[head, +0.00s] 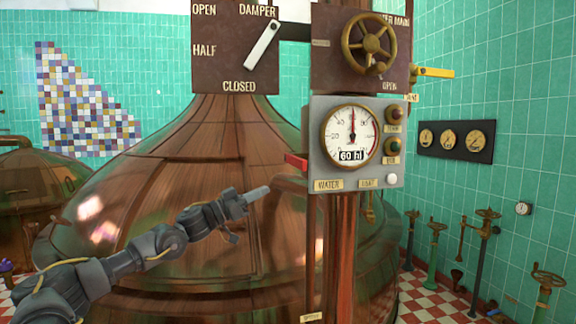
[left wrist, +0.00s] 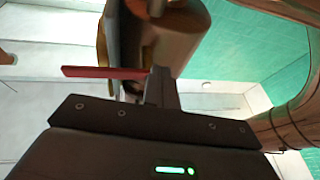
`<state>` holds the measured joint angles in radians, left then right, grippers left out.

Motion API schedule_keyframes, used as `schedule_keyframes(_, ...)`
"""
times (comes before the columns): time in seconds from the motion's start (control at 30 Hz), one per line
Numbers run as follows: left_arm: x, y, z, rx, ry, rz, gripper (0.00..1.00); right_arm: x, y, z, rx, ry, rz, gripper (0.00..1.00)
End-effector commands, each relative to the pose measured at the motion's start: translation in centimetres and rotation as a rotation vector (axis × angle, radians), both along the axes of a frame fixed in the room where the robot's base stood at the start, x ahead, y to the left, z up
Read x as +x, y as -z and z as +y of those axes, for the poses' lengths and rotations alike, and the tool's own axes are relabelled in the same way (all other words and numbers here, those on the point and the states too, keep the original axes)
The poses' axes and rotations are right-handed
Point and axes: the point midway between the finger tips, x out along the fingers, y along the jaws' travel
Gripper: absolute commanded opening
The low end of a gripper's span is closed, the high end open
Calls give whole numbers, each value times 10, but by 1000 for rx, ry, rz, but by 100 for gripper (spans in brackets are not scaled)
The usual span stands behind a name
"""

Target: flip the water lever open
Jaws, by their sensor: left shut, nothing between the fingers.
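A short red lever (head: 296,161) sticks out to the left from the side of the grey gauge box (head: 317,130), above a plate marked WATER (head: 328,185). It lies about level, tilted slightly in the head view. My left gripper (head: 260,192) is shut and empty, below and left of the lever, with a gap between them in the head view. In the left wrist view the red lever (left wrist: 95,72) lies left of my shut fingers (left wrist: 161,85), its right end close to the fingertips. I cannot tell there whether they touch. My right gripper is not in view.
A large copper kettle (head: 190,160) stands behind my arm. A brown pipe (head: 338,240) runs down below the gauge box. Above are a brass handwheel (head: 369,44) and a white damper lever (head: 262,44). A yellow lever (head: 433,72) sticks out at the right.

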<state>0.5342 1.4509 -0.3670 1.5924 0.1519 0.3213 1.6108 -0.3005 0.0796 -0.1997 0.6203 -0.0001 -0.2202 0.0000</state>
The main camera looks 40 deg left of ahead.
Motion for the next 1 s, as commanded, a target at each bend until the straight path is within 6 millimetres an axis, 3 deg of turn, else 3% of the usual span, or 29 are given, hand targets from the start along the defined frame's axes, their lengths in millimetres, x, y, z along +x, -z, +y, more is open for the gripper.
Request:
schedule_keyframes(0.03, -18, -38, -12, 16, 47, -16, 0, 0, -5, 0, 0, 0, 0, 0)
schedule_keyframes(0.1, -39, -73, -29, 21, 108, -24, 0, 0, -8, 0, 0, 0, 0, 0)
schedule_keyframes(0.23, -67, -110, -50, 29, 180, -18, 0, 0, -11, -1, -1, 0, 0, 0)
schedule_keyframes(0.4, -79, -122, -58, 29, 211, -12, 0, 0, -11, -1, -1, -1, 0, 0)
schedule_keyframes(0.73, -78, -124, -58, 28, 209, -13, 0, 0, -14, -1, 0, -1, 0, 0)
schedule_keyframes(1.0, -59, -140, -71, 25, 210, -15, 0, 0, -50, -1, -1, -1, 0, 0)
